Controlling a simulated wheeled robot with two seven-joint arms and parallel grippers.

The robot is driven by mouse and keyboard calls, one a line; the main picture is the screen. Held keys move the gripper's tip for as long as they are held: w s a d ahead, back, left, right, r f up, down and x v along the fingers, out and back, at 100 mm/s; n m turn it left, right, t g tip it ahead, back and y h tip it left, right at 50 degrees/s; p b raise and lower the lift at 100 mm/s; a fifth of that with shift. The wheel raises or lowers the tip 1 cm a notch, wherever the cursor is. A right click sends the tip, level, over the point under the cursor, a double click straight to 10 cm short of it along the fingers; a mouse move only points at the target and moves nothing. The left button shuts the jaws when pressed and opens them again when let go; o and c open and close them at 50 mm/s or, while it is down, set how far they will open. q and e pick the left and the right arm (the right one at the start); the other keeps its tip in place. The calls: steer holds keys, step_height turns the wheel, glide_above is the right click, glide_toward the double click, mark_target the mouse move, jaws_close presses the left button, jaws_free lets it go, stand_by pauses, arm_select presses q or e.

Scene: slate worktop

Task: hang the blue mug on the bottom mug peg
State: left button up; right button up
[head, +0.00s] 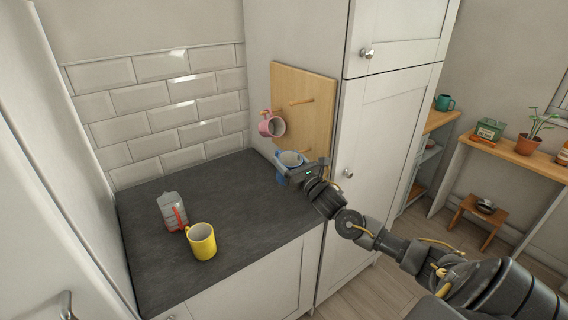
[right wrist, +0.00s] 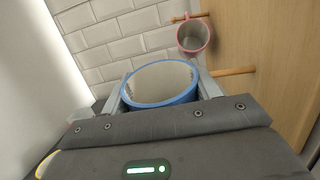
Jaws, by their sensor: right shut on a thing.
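The blue mug (head: 281,177) is held upright in my right gripper (head: 287,168), just in front of the wooden peg board (head: 318,125). In the right wrist view the blue mug (right wrist: 161,84) sits between the two fingers, its open top showing its pale inside. The bottom mug peg (head: 304,151) is bare at its visible end and lies close behind the mug; in the right wrist view the peg (right wrist: 232,71) shows just right of the mug, apparently apart from it. The mug's handle cannot be made out clearly. My left gripper is not in view.
A pink mug (head: 266,127) hangs on the left peg, above the blue mug. The upper right peg (head: 301,102) is empty. A yellow mug (head: 202,243) and a grey jug with a red handle (head: 171,211) stand on the dark worktop (head: 150,265). A tall white cabinet (head: 385,145) adjoins the board.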

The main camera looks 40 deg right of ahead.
steer(key=d+b, duration=0.2)
steer(key=d, duration=0.5)
steer(key=shift+f, duration=0.45)
steer(key=shift+d, duration=0.1)
steer(key=shift+s, duration=0.1)
stand_by(0.4)
steer(key=o, duration=1.2)
steer(key=shift+o, duration=0.2)
